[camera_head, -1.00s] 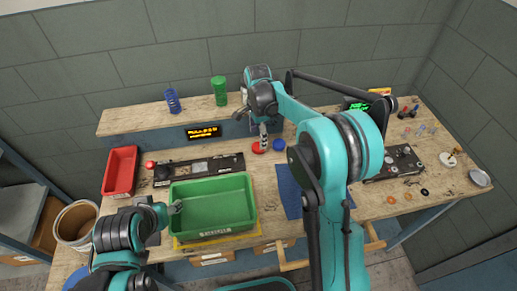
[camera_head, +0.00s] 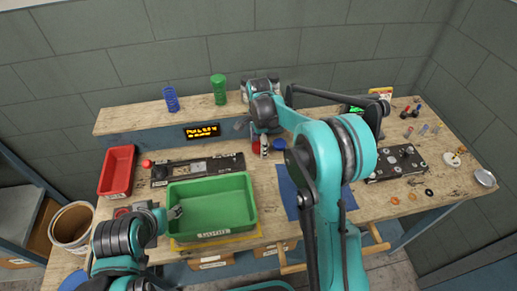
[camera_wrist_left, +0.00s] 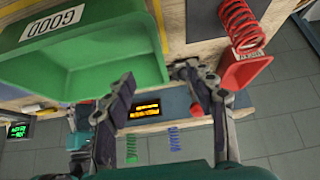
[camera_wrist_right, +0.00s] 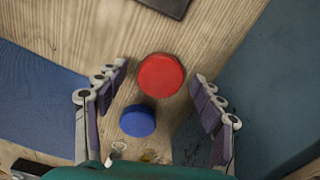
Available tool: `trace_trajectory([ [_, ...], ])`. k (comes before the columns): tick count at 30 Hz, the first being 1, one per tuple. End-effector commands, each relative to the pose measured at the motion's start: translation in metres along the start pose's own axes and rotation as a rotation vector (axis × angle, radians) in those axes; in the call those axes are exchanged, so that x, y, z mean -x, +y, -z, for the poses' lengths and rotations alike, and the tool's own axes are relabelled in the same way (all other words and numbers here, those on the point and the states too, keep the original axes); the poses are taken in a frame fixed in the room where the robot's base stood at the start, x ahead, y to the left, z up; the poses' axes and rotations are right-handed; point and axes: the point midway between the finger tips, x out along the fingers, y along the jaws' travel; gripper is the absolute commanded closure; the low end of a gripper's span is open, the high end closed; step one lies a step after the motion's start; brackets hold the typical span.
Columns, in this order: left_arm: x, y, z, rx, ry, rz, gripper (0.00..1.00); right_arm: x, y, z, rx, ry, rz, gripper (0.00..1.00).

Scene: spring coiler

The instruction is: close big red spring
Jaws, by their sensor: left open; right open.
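A big red coil spring (camera_wrist_left: 240,25) shows in the left wrist view, beside the red bin; I cannot make it out in the head view. A red disc (camera_wrist_right: 161,75) and a blue disc (camera_wrist_right: 138,121) lie on the wooden bench; in the head view the red disc (camera_head: 256,147) is left of the blue disc (camera_head: 278,144). My right gripper (camera_wrist_right: 158,80) is open and empty above the discs, which show between its fingers. My left gripper (camera_wrist_left: 157,78) is open and empty by the green bin's rim; in the head view it (camera_head: 175,213) is partly hidden.
A green bin (camera_head: 212,230) stands at the front and a red bin (camera_head: 117,172) at the left. A blue spring (camera_head: 171,99) and a green spring (camera_head: 219,90) stand on the rear shelf. A black device (camera_head: 197,171) lies behind the green bin. A bucket (camera_head: 72,226) is at lower left.

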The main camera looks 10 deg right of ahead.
Motion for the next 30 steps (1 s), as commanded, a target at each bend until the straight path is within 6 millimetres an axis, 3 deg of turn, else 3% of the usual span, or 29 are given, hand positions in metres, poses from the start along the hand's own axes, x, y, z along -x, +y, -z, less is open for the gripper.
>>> trace_trajectory([
  [3, 0.0, 0.0, 0.0, 0.0, 0.0, 0.0, 0.45, 0.0, 0.0, 0.0, 0.0, 0.0, 0.0, 0.32],
  [9, 0.0, 0.0, 0.0, 0.0, 0.0, 0.0, 0.45, 0.0, 0.0, 0.0, 0.0, 0.0, 0.0, 0.85],
  [22, 0.003, 0.0, 0.002, 0.0, 0.0, 0.0, 0.45, 0.007, 0.0, 0.0, 0.0, 0.0, 0.0, 0.85],
  [30, 0.018, 0.0, 0.013, 0.0, 0.0, 0.0, 0.45, 0.047, 0.0, 0.0, 0.0, 0.0, 0.0, 0.85],
])
